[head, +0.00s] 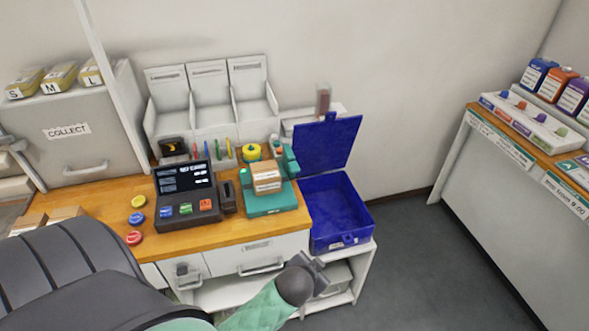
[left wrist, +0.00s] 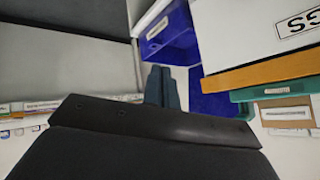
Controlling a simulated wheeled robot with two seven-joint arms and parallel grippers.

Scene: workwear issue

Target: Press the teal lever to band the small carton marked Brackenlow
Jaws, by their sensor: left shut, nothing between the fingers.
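A teal banding machine (head: 282,203) stands at the right end of the wooden counter. A small brown carton with a white label (head: 267,178) sits on it; the label is too small to read. An upright teal part at the machine's right (head: 290,160) looks like the lever. The left wrist view shows part of the teal machine (left wrist: 262,92) and the carton (left wrist: 290,117) at the right edge. My left gripper (head: 318,273) is shut and empty, below and in front of the counter, apart from the machine. Its fingers show in the left wrist view (left wrist: 161,86). My right gripper is not in view.
An open blue box (head: 340,212) stands right of the machine, its lid raised. A dark terminal (head: 186,195) and coloured discs (head: 137,210) lie to the left. White drawers (head: 258,254) are under the counter. The grey floor at right is clear up to another counter (head: 510,190).

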